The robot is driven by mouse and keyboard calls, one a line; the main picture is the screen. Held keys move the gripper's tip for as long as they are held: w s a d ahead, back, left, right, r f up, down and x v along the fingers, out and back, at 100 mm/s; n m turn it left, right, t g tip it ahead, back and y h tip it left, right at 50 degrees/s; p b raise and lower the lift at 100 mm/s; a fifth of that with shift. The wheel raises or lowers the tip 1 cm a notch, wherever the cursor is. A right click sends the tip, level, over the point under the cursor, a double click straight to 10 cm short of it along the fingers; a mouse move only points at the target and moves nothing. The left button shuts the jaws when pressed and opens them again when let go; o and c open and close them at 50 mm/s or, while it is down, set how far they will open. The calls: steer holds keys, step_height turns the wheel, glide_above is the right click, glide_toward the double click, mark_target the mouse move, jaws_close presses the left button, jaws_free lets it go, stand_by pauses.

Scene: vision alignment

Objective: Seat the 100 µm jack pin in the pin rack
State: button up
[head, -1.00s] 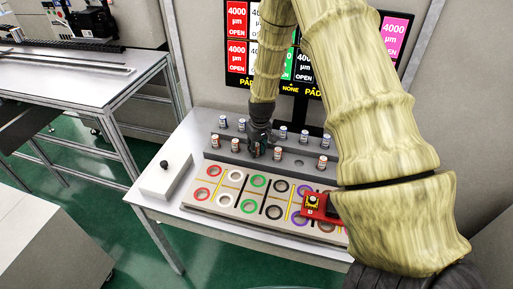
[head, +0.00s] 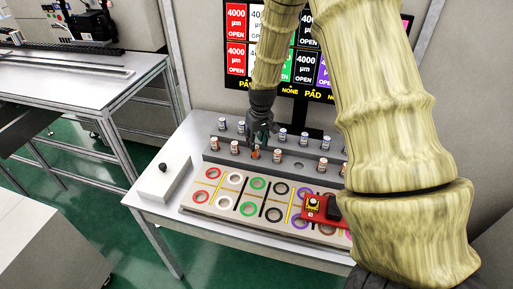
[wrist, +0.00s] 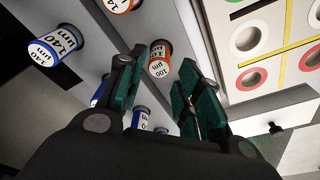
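The 100 µm jack pin (wrist: 160,58), with an orange-marked label, stands just beyond my fingertips, between their lines, in the wrist view. In the head view it is the small pin (head: 255,153) in the front row of the grey pin rack (head: 222,157). My gripper (head: 261,138) is above and slightly behind it in the picture. In the wrist view my gripper (wrist: 158,75) shows its teal fingers apart with a clear gap and nothing between them. The pin's foot is hidden, so I cannot tell how deep it sits.
Several other pins stand in two rows, including a blue 140 µm pin (wrist: 57,46). An empty rack hole (head: 299,166) shows to the right. In front lie a board of coloured rings (head: 240,210) and a red device (head: 322,214). A white box (head: 163,181) stands left.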

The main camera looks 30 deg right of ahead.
step_height(320, 180, up, 6)
steer(key=s+b, duration=0.1)
steer(key=shift+r, duration=0.15)
steer(key=shift+a, duration=0.1)
stand_by(0.6)
